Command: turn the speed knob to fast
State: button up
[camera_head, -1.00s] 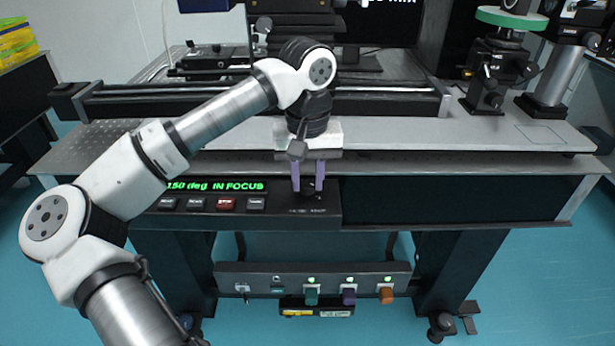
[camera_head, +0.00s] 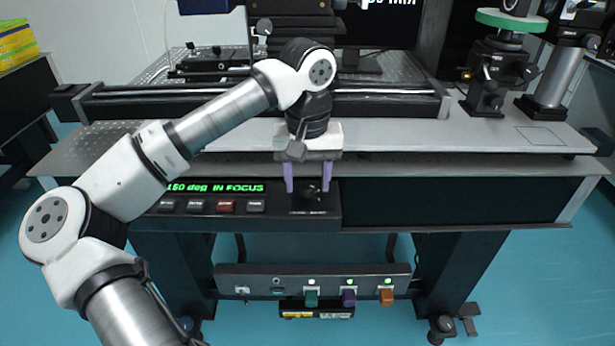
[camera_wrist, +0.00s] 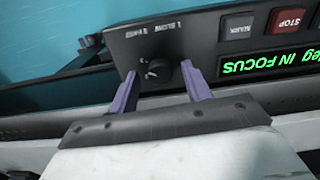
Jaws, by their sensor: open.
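The dark round speed knob (camera_wrist: 158,70) is on the black control panel (camera_wrist: 125,42), with small upside-down lettering in the wrist view. A pale mark shows at the knob; I cannot tell which setting it points to. The knob also shows in the head view (camera_head: 308,194). My gripper (camera_wrist: 158,76) is open, with one purple finger on each side of the knob and a visible gap to it. In the head view my gripper (camera_head: 308,190) hangs over the right end of the panel, in front of the table edge.
A green display (camera_head: 215,187) reading "IN FOCUS" and a row of buttons, one a red stop button (camera_head: 226,206), lie left of the knob. A lower strip (camera_head: 250,285) has green, purple and orange switches. A long rail (camera_head: 400,90) crosses the table behind my gripper.

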aim_at(307, 185)
notch_tip(307, 185, up, 14)
jog(key=shift+f+p, duration=0.15)
jog(key=shift+p, duration=0.25)
